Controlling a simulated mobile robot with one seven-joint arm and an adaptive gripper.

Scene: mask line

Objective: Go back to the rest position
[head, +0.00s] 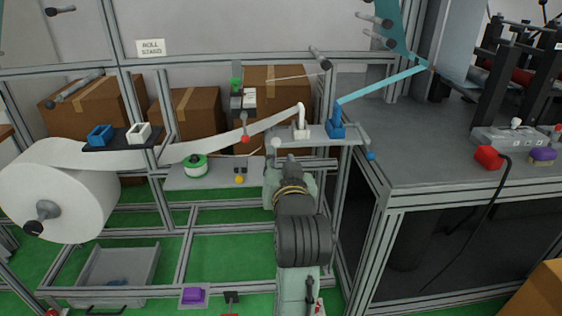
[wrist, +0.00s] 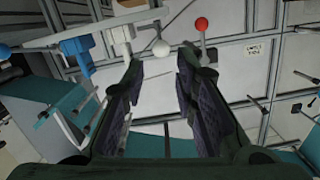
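My gripper (wrist: 160,66) shows in the wrist view with its two dark padded fingers spread apart and nothing between them. A white ball knob (wrist: 161,47) lies just beyond the fingertips, apart from them as far as I can tell, and a red ball knob (wrist: 201,24) is to its right. In the head view my arm rises from the bottom centre toward the roll stand, and its own links hide the gripper. The white knob also shows there (head: 276,142), just above the far end of my arm.
A grey bench (head: 430,150) is at right. Frame rails surround my arm.

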